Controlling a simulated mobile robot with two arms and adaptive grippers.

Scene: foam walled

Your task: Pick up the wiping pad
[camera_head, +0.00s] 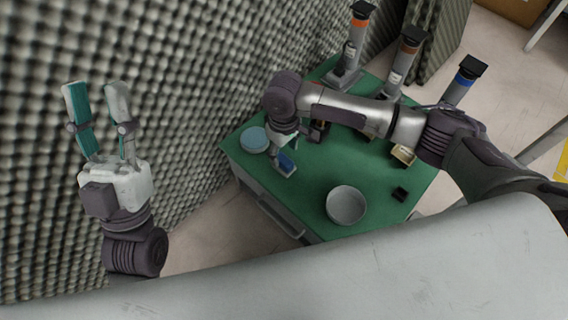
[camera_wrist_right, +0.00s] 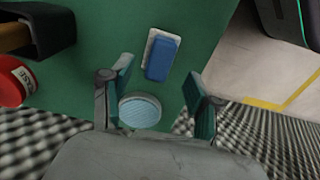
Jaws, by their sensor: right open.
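Two things could be the wiping pad, and I cannot tell which is. One is a round light-blue textured pad (camera_head: 255,139) at the left of the green tabletop; it also shows in the right wrist view (camera_wrist_right: 140,112), between the fingers. The other is a blue block on a white base (camera_head: 287,164), also seen in the right wrist view (camera_wrist_right: 162,57), just beyond the fingertips. My right gripper (camera_wrist_right: 158,78) is open and empty above the table; in the head view (camera_head: 284,150) its fingers are partly hidden. My left gripper (camera_head: 94,88) is open and empty, by the foam wall.
The green table (camera_head: 310,200) also carries a grey bowl (camera_head: 346,206), a small black item (camera_head: 400,194) and a yellowish block (camera_head: 403,155). Devices with orange, brown and blue bands stand at the back. A foam wall (camera_head: 200,80) runs along the left.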

